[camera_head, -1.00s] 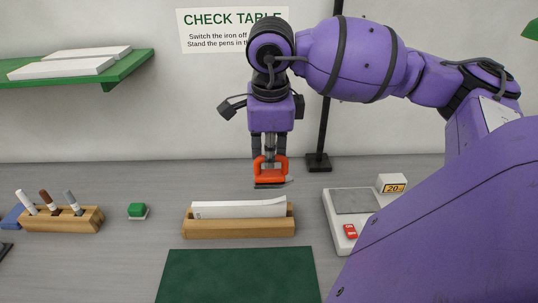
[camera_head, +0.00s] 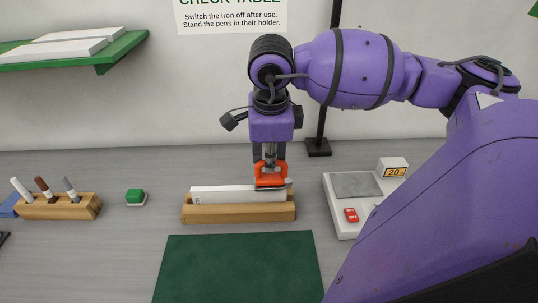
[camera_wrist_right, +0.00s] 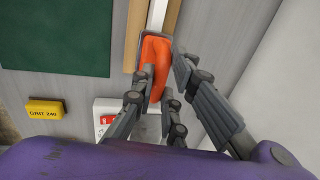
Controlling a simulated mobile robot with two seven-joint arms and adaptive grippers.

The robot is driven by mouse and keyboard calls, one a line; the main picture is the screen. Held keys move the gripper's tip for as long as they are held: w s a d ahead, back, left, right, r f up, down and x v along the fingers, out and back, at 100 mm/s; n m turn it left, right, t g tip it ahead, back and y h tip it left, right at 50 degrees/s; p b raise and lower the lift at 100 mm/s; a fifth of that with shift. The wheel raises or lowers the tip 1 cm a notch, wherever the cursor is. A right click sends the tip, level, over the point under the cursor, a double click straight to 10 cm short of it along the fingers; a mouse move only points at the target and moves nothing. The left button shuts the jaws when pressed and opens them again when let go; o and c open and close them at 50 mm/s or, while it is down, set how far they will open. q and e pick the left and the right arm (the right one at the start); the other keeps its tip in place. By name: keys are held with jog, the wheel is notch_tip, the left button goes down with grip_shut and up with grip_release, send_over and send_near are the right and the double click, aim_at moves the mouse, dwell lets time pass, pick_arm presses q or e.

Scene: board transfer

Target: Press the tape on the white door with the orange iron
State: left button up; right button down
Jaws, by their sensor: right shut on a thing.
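The orange iron (camera_head: 270,176) is in my right gripper (camera_head: 270,163), which is shut on its handle. The iron's sole is at the top edge of the white door (camera_head: 235,195), near the door's right end, and seems to touch it. The door stands on edge in a wooden holder (camera_head: 238,213). In the right wrist view the orange iron (camera_wrist_right: 156,65) sits between my gripper's fingers, over the end of the white door (camera_wrist_right: 157,14). I cannot make out the tape. My left gripper is not in view.
A white scale (camera_head: 345,215) with a red block and a "20" display stands right of the holder. A green mat (camera_head: 238,268) lies in front. A pen holder (camera_head: 60,208) and a green button (camera_head: 136,196) are at left. A black post (camera_head: 319,147) stands behind.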

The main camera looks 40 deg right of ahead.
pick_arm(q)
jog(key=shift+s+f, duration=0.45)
pick_arm(e)
jog(key=shift+f, duration=0.4)
dwell(1.6)
jog(key=shift+s+f, duration=0.1)
dwell(2.7)
notch_tip(320, 180, up, 7)
jog(key=shift+f+p, duration=0.2)
jog(key=shift+p, duration=0.15)
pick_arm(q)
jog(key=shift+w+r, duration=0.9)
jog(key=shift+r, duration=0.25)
pick_arm(e)
jog(key=shift+r, duration=0.85)
